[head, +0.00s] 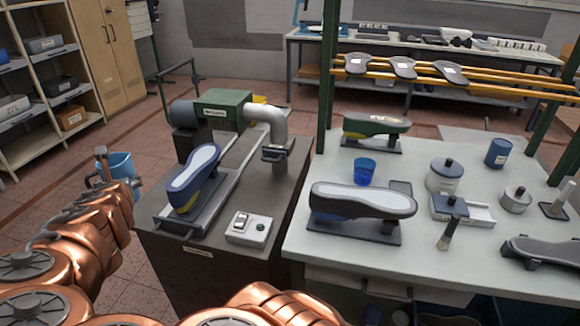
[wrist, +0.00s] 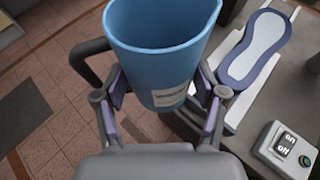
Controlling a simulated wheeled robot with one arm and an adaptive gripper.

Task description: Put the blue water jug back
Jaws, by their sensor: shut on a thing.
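The light blue water jug (wrist: 155,35) is between my two fingers in the wrist view. It has an open top, a white label facing me and a dark handle at the left. My gripper (wrist: 160,98) is shut on its body. In the head view the jug (head: 120,166) is at the left, beside the machine bench, partly hidden by my copper-coloured arm. It appears held clear of the floor, roughly upright.
The machine bench (head: 165,238) carries a blue shoe last (head: 194,180) and an on/off switch box (head: 249,228). The pale worktable (head: 330,268) at right holds a blue cup (head: 364,172), shoe lasts and tins. Shelves (head: 42,122) stand at far left. Tiled floor is open between.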

